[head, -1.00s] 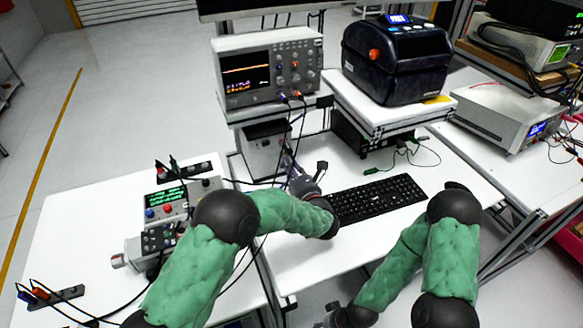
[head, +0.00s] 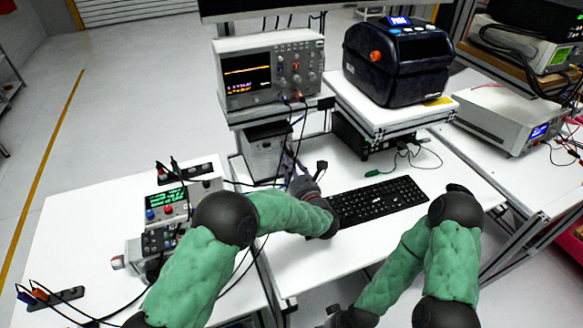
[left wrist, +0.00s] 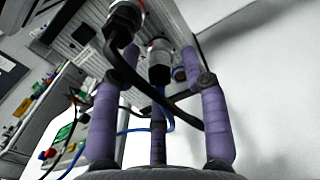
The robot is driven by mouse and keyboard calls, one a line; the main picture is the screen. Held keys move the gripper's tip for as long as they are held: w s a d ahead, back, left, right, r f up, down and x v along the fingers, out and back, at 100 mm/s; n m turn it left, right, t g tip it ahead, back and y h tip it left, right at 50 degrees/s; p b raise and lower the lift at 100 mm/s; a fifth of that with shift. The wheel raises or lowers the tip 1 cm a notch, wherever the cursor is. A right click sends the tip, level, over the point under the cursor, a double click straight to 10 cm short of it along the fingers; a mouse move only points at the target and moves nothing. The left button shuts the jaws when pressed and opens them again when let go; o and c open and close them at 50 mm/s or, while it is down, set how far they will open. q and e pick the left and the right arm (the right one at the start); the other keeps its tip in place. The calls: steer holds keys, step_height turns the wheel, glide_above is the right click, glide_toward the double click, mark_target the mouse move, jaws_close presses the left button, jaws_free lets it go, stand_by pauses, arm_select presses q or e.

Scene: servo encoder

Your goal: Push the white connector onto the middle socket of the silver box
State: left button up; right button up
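The silver box (head: 266,152) stands under the oscilloscope. In the left wrist view its ribbed face (left wrist: 92,40) fills the upper middle. A pale-ringed connector (left wrist: 160,52), which looks like the white one, is at the box face with a blue cable near it. A black-cabled connector (left wrist: 125,16) is on the face to its left, and a dark round part is just right of it. My left gripper (head: 290,162) is at the box front. Its purple fingers (left wrist: 160,70) stand apart around the connector, with gaps at both sides. Seating depth is unclear. My right gripper is mostly cut off at the bottom edge (head: 335,318).
A black keyboard (head: 377,200) lies right of my left gripper. The oscilloscope (head: 268,68) stands above the box, its leads hanging close to my fingers. A black printer (head: 397,60) is on a raised shelf. A control unit (head: 165,215) stands left on the white table (head: 85,225).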

arm_select(q)
steer(key=v, duration=1.1)
steer(key=shift+s+d, duration=0.15)
steer(key=shift+s, duration=0.35)
